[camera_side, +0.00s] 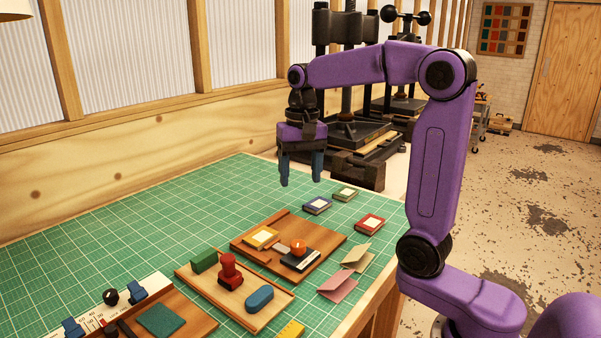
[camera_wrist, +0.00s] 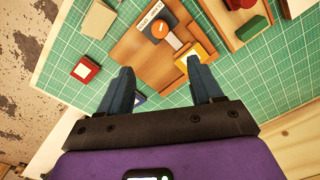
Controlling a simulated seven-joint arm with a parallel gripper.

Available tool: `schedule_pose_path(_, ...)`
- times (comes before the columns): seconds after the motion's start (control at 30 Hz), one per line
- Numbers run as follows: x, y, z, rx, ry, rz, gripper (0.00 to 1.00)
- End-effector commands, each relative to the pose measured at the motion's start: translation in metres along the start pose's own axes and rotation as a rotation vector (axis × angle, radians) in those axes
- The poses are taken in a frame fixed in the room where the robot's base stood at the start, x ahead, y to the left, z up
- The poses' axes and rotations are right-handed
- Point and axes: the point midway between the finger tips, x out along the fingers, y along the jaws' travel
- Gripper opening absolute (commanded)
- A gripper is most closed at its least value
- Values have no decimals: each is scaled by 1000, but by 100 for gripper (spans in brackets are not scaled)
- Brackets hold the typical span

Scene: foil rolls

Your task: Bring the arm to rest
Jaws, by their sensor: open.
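My purple arm is raised over the far part of the green cutting mat (camera_side: 150,210). My gripper (camera_side: 301,182) points down with its two blue-grey fingers apart and nothing between them. It hangs clear above the mat, behind the wooden board. In the wrist view the gripper (camera_wrist: 163,80) also shows open and empty, and the wooden board (camera_wrist: 128,48) lies beyond the fingertips. A blue book is partly hidden by a finger in that view.
A tray (camera_side: 213,289) holds a red stamp (camera_side: 230,270) and green and blue blocks. Small books (camera_side: 370,223) and folded cards (camera_side: 338,287) lie right. Black presses (camera_side: 345,95) stand behind.

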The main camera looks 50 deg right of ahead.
Motion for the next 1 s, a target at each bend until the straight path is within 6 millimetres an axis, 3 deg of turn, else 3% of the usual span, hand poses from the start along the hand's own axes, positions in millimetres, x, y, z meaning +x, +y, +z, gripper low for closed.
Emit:
schedule_pose_path(0.37,6,-7,11,-90,-2,1,65)
schedule_pose_path(0.7,31,-21,64,-465,-4,3,65)
schedule_pose_path(1.0,54,-14,120,-806,-5,3,65)
